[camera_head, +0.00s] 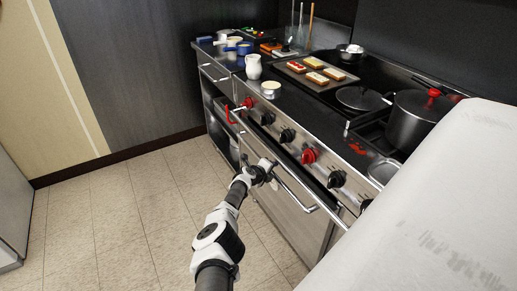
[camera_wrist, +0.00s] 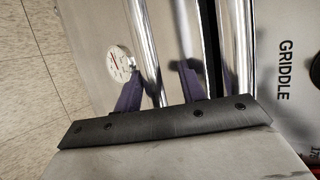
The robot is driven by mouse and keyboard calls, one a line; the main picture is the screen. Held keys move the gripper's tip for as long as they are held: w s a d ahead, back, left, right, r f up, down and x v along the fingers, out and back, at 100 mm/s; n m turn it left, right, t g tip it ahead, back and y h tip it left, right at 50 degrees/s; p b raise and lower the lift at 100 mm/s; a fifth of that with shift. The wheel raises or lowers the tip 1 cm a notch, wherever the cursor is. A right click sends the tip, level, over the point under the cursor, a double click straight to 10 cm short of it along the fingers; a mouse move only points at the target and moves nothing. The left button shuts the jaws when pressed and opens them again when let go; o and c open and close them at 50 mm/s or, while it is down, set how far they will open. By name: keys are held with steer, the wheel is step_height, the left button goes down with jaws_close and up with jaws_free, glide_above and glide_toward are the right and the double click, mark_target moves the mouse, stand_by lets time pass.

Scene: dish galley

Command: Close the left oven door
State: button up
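The steel oven door (camera_head: 284,205) is on the front of the range, below the knob panel. It stands close to upright, with a dark band along its top edge. How far ajar it is, I cannot tell. Its bar handle (camera_head: 295,190) runs along the upper front. My gripper (camera_head: 264,171) is at the handle's left part. In the wrist view, my gripper's purple fingers (camera_wrist: 160,92) stand apart on either side of the chrome handle bar (camera_wrist: 145,45). A gap shows between the bar and the right finger. A round dial (camera_wrist: 119,63) is on the door, left of the bar.
Red and black knobs (camera_head: 309,156) line the panel above. A tray of toasts (camera_head: 315,71), a white jug (camera_head: 253,67) and a dark pot (camera_head: 415,118) stand on top. An open shelf unit (camera_head: 213,95) is at left. The tiled floor (camera_head: 125,210) in front is clear.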

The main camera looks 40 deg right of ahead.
steer(key=p+v, duration=0.8)
steer(key=v, duration=0.5)
steer(key=shift+a, duration=0.15)
stand_by(0.4)
